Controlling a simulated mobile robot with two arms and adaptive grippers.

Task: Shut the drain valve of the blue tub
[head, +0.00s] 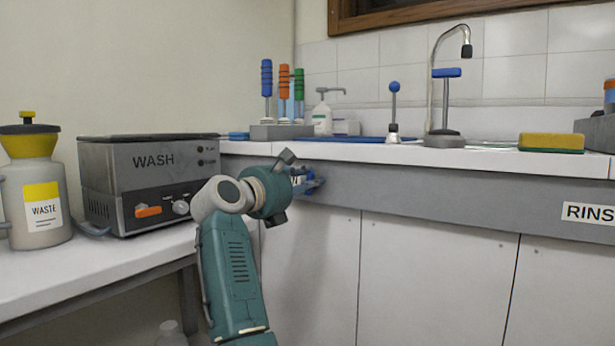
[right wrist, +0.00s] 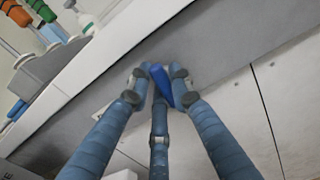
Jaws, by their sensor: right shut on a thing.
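My right gripper (head: 309,182) is at the grey front panel below the counter edge, and its arm hides part of it in the head view. In the right wrist view the fingers (right wrist: 159,88) are closed around a blue lever (right wrist: 161,80), which looks like the drain valve's handle. The lever stands out slanted between the fingertips; the valve body is hidden. A low blue rim (head: 350,139), probably the blue tub's, shows in the counter just above. My left gripper is in neither view.
The grey WASH unit (head: 150,185) and the WASTE canister (head: 38,180) stand on the left bench. A tool rack (head: 282,132), pump bottle (head: 322,119), tap (head: 443,110) and sponge (head: 551,142) stand on the counter. White cabinet fronts (head: 430,280) lie below the panel.

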